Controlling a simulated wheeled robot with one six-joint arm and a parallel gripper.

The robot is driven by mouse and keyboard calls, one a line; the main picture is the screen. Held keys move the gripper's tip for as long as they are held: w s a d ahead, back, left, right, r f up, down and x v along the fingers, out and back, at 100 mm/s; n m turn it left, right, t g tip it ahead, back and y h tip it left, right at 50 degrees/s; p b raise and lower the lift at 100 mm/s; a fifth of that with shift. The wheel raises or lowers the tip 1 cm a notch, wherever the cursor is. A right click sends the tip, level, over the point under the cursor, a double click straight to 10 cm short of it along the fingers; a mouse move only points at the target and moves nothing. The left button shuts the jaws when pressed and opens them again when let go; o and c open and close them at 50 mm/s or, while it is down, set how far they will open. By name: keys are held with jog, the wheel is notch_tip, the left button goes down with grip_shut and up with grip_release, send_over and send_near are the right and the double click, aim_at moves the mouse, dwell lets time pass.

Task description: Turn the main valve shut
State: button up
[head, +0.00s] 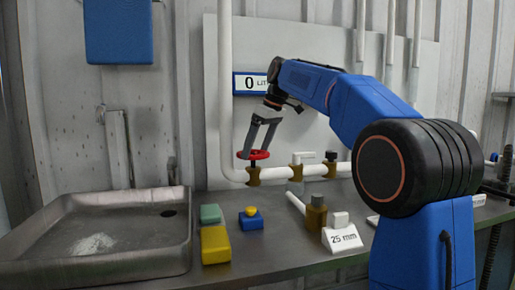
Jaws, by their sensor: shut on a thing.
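The main valve (256,157), with a red round handwheel on a brass body, sits on the white pipe low on the wall board, at its left end near the vertical pipe. My gripper (254,150) reaches down from above, its grey fingers on the handwheel. It is shut on the handwheel, with the fingertips at opposite sides of the rim. The handwheel's turn angle cannot be told from this view.
Along the pipe to the right are a white-handled valve (297,158) and a black-topped valve (331,155). On the bench stand a brass fitting (316,214), a "25 mm" sign (342,239), a blue button box (251,221) and a yellow block (215,244). A sink (100,270) is left.

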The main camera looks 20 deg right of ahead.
jog(key=m, duration=0.2)
jog(key=m+h, duration=0.1)
jog(key=m+t+h, duration=0.1)
jog(key=m, duration=0.1)
jog(key=shift+s+a+m, duration=0.2)
jog(key=shift+a+m, duration=0.1)
jog(key=shift+a, duration=0.05)
dwell(0.5)
jog(key=o, duration=0.8)
jog(key=shift+o, duration=0.2)
